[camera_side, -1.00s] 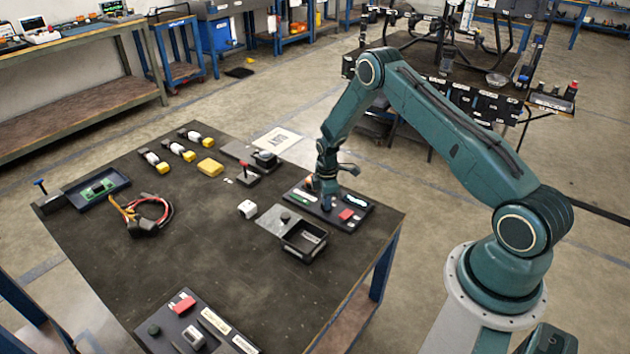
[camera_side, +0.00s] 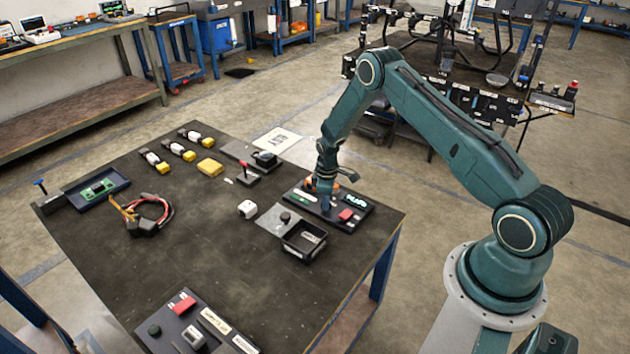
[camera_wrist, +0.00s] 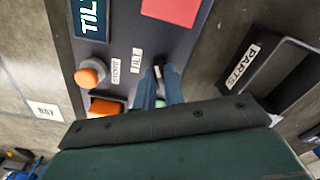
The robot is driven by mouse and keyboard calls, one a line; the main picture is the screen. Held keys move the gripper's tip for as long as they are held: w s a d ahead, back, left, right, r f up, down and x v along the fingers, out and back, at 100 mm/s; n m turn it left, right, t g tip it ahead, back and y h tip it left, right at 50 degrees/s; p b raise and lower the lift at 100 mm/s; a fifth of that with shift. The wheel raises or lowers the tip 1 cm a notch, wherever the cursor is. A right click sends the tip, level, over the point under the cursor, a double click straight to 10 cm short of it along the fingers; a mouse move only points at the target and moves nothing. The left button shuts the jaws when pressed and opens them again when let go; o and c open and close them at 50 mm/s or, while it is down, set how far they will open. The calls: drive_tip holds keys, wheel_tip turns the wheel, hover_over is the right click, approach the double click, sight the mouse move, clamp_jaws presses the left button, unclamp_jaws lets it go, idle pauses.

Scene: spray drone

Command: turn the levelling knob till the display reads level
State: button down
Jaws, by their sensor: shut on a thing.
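My gripper (camera_wrist: 159,88) points down over the dark panel (camera_side: 368,212) at the table's right corner; it also shows in the side view (camera_side: 325,205). Its two blue fingers are shut on a small dark knob (camera_wrist: 158,68) with a pale mark on top. The fingers hide most of the knob. In the side view the display (camera_side: 355,200) is lit but too small to read.
An orange-capped knob (camera_wrist: 88,74) and an orange block (camera_wrist: 106,107) are left of the fingers. A red block (camera_side: 346,214) is on the panel. A black parts bin (camera_side: 304,239) stands close in front.

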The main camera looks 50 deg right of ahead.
drive_tip(key=c, duration=1.5)
unclamp_jaws()
drive_tip(key=shift+r, duration=0.1)
wheel_tip(320, 180, up, 14)
drive_tip(key=shift+f, duration=0.15)
